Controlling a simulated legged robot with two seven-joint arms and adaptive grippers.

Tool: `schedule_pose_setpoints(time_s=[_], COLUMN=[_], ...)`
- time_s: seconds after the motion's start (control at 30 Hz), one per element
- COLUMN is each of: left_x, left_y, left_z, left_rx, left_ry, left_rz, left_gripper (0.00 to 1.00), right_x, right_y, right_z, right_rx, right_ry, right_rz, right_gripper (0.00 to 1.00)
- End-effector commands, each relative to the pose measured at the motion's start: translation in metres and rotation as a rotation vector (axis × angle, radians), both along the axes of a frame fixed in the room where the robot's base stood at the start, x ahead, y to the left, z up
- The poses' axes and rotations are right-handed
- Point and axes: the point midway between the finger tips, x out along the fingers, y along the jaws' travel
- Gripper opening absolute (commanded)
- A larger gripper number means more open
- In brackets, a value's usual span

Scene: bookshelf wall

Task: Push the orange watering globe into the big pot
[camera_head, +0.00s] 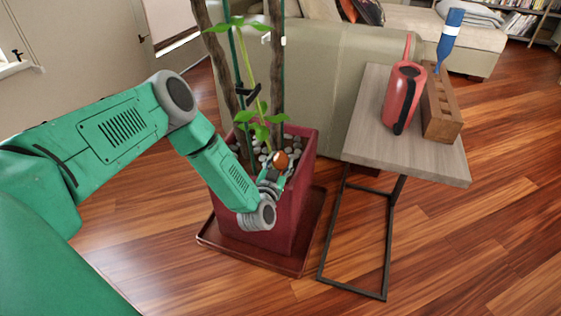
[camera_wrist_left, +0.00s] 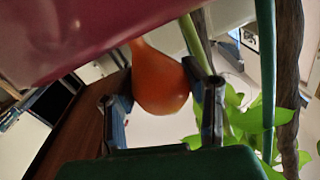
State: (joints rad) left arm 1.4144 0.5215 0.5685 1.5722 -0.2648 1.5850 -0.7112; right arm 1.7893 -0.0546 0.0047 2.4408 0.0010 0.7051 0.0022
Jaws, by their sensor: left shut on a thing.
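The orange watering globe (camera_head: 280,159) is held by my left gripper (camera_head: 273,173) over the near part of the big dark red pot (camera_head: 262,210). In the left wrist view, the globe (camera_wrist_left: 160,80) sits between the two fingers of the gripper (camera_wrist_left: 163,92), its narrow neck toward the pot's wall (camera_wrist_left: 90,35). The neck's lower end is hidden there, so I cannot tell how deep it reaches. The pot holds grey pebbles and a green plant (camera_head: 250,80) tied to stakes. My right gripper is not in view.
The pot stands in a dark red tray (camera_head: 222,247) on the wooden floor. A sofa (camera_head: 340,75) is behind.

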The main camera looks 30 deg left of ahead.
Motion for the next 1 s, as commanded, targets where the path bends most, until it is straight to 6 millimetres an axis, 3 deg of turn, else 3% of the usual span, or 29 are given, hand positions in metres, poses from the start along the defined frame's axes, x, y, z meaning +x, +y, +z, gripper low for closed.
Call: schedule_pose_setpoints(time_s=[1.0], left_x=[0.000], left_y=[0.000], left_z=[-0.026], left_rx=[0.001], left_ry=[0.000], left_rz=[0.000], left_gripper=[0.10], right_x=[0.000], right_y=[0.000], right_z=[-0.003], right_rx=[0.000], right_ry=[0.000], right_rz=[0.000], right_gripper=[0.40])
